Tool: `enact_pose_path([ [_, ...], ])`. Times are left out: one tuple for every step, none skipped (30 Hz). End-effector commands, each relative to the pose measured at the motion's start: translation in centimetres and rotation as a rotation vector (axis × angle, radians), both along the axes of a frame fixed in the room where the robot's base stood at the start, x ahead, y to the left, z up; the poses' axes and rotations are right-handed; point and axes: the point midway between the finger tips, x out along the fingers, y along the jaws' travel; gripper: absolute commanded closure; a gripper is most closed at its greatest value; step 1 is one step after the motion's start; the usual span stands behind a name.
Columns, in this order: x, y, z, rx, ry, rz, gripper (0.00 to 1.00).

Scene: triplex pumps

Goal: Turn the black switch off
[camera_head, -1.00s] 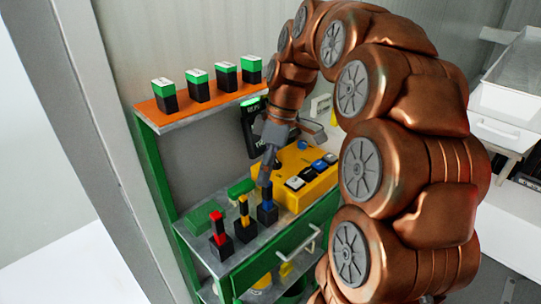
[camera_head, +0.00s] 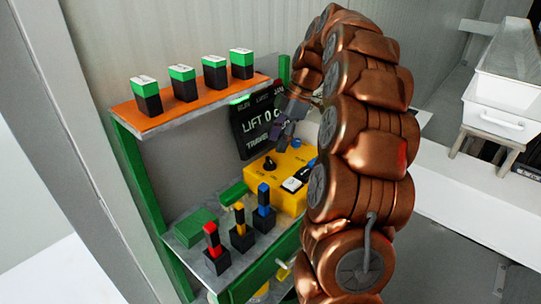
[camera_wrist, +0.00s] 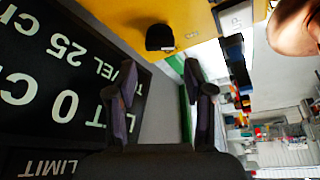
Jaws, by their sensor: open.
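In the wrist view the black switch (camera_wrist: 160,38) shows beyond the fingertips, on the yellow face. My gripper (camera_head: 281,140) is above and slightly right of the switch, in front of the dark display. In the wrist view the two dark fingers of my gripper (camera_wrist: 160,75) are apart with nothing between them. The gripper is not touching the switch. I cannot read which way the knob points.
A black display (camera_head: 252,128) with white text stands behind the yellow box. Red, yellow and blue levers (camera_head: 239,227) stand at the front of the green bench. Several green-and-black blocks (camera_head: 215,72) sit on the orange shelf (camera_head: 195,104). A white push-button block (camera_head: 292,185) lies right of the switch.

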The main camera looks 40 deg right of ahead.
Motion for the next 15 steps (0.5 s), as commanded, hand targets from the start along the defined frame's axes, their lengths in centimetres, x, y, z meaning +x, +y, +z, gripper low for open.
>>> enact_pose_path([
  [0.0,0.1,-0.3,0.0,-0.001,-0.001,0.48],
  [0.0,0.2,-0.6,0.0,-0.001,-0.003,0.48],
  [0.0,0.4,-1.0,0.0,0.001,-0.002,0.48],
  [0.0,0.5,-1.3,0.002,0.003,-0.002,0.48],
  [0.1,0.7,-1.6,0.002,0.003,-0.002,0.48],
  [0.1,0.8,-2.0,0.002,0.002,-0.003,0.48],
  [0.2,0.9,-2.2,0.0,0.001,-0.004,0.48],
  [0.2,0.9,-2.5,0.0,0.0,-0.004,0.48],
  [0.2,1.1,-2.9,0.0,0.001,-0.004,0.48],
  [0.2,1.2,-3.1,0.0,0.001,-0.004,0.48],
  [0.3,1.4,-3.4,0.001,0.002,-0.003,0.48],
  [0.4,1.5,-3.8,0.001,0.002,-0.003,0.48],
  [0.4,1.6,-4.1,0.0,0.001,-0.003,0.48],
  [0.5,1.7,-4.3,0.0,0.0,-0.003,0.48],
  [0.5,1.8,-4.5,0.0,0.0,-0.003,0.48],
])
